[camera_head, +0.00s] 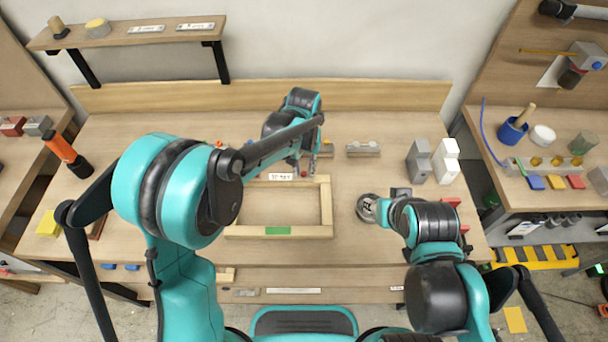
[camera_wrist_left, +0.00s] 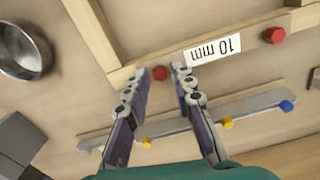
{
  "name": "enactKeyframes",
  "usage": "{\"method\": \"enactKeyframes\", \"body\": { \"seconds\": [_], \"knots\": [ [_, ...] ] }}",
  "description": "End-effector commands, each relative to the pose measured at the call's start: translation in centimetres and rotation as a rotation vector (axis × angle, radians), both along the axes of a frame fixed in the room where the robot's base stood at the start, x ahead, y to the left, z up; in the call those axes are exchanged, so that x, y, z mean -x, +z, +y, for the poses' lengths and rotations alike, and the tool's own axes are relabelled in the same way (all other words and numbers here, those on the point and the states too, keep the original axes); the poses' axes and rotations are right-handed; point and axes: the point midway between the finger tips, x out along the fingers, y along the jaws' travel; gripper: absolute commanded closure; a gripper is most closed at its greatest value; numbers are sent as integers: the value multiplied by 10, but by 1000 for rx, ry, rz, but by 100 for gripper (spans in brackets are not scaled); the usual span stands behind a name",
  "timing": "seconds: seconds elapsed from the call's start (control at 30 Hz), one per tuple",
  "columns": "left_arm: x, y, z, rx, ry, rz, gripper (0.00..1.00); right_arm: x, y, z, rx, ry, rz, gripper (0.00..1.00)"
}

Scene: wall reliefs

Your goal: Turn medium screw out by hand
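A second red head (camera_wrist_left: 275,35) sits beyond the label. Which one is the medium screw I cannot tell. In the head view my left gripper (camera_head: 304,168) points down at the far edge of the wooden frame (camera_head: 326,205). My right gripper (camera_head: 384,208) is beside a round metal dish (camera_head: 366,208); its fingers are unclear.
A grey bar with yellow and blue pieces (camera_wrist_left: 245,112) lies close to the frame in the wrist view. Grey blocks (camera_head: 419,160) stand at the right of the table. A shelf (camera_head: 130,33) hangs back left. The frame's inside is clear.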

Motion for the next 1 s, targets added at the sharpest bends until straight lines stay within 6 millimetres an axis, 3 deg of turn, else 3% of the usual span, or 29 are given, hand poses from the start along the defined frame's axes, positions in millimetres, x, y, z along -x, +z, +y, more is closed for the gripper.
{"method": "enactKeyframes", "body": {
  "seconds": [0.2, 0.47, 0.63, 0.87, 1.0],
  "knots": [
    [0, 0, 0, 0, -297, 0, 76, 0, -1, 0, 0, 0, 0, 60],
    [0, 0, 0, 0, -492, 0, 76, 0, -2, 0, 0, 0, 0, 60],
    [0, 0, 0, 0, -736, 0, 76, 0, -2, 0, 0, 0, 0, 60],
    [0, 0, 0, 0, -899, 0, 76, 0, -3, 0, 0, 0, 0, 60],
    [0, 0, 0, 0, -1089, 0, 76, 0, -3, 0, 0, 0, 0, 60]
  ]
}}
